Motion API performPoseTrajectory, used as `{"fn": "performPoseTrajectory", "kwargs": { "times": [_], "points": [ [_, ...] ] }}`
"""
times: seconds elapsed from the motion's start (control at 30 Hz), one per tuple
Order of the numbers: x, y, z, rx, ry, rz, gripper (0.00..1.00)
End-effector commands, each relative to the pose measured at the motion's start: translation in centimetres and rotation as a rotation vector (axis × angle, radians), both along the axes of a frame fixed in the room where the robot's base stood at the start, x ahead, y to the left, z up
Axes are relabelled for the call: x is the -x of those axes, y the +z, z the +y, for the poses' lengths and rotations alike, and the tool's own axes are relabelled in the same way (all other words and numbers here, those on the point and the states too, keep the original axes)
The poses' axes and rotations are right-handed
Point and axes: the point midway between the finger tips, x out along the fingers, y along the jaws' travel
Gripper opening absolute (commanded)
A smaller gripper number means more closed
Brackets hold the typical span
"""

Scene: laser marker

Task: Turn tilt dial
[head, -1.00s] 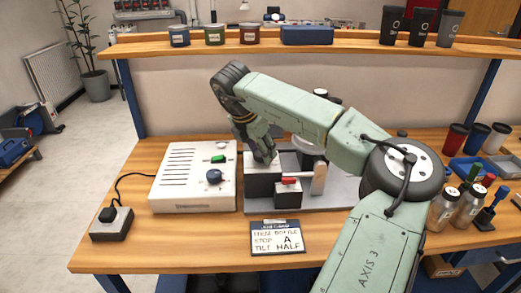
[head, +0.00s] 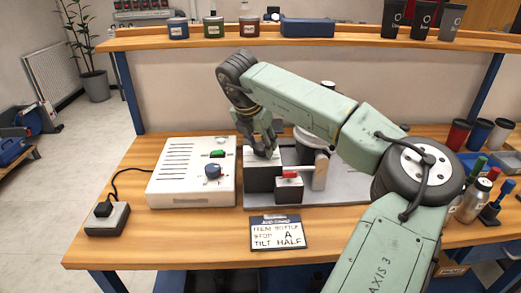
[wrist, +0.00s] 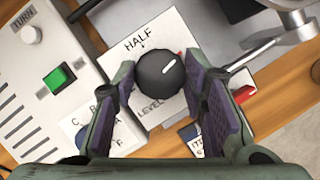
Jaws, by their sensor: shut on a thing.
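The tilt dial (wrist: 160,74) is a round black knob on a white plate. Its white mark points to the upper right in the wrist view. The word HALF stands above it to the left, and LEVEL below it. My gripper (wrist: 159,88) is shut on the dial, with one purple-padded finger on each side. In the head view my gripper (head: 264,148) is over the white-topped dark box (head: 262,178), and its fingers hide the dial. The job card (head: 277,232) in front reads ITEM BOTTLE, STOP A, TILT HALF.
A white control unit (head: 170,188) with a blue knob and a green switch (wrist: 59,77) is just left. A red lever (head: 290,174) is close to the right of the dial box. Bottles and cups stand farther right.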

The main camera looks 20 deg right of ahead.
Motion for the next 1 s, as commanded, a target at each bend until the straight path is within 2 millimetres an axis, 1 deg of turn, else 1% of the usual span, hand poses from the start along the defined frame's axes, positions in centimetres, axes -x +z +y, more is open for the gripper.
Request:
{"fn": "performPoseTrajectory", "kwargs": {
  "times": [0.03,0.1,1.0],
  "points": [
    [0.04,-0.52,-0.09,0.001,0.038,-0.003,0.11],
    [0.07,-0.57,-0.15,0.0,0.103,-0.003,0.11],
    [0.15,0.17,-0.5,-0.003,0.956,-0.004,0.11]
  ]
}}
